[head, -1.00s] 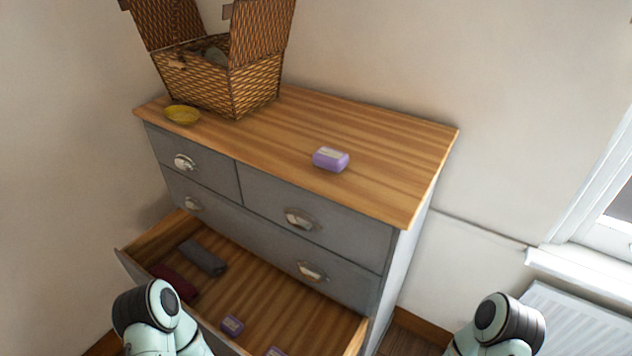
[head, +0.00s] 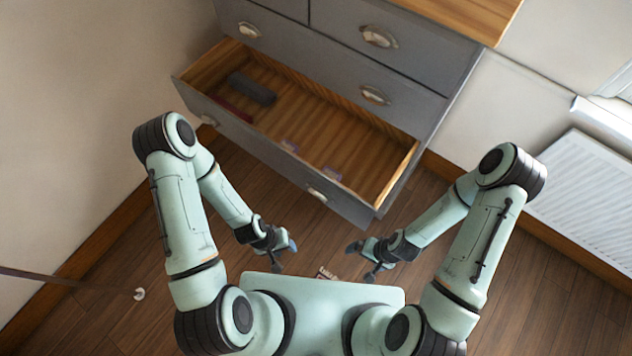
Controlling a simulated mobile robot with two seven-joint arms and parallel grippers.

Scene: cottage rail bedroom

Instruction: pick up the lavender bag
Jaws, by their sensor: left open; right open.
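The lavender piece on the dresser top is out of view now. My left gripper (head: 284,254) is open and empty, in front of the drawer and apart from it. My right gripper (head: 362,262) is open and empty, to the right of the left one and also apart from the drawer.
A dark grey folded item (head: 252,88) and a dark red one (head: 232,108) lie at the drawer's left. The grey dresser (head: 340,52) rises behind. A white radiator (head: 590,195) stands at right. Wooden floor (head: 110,310) shows at lower left.

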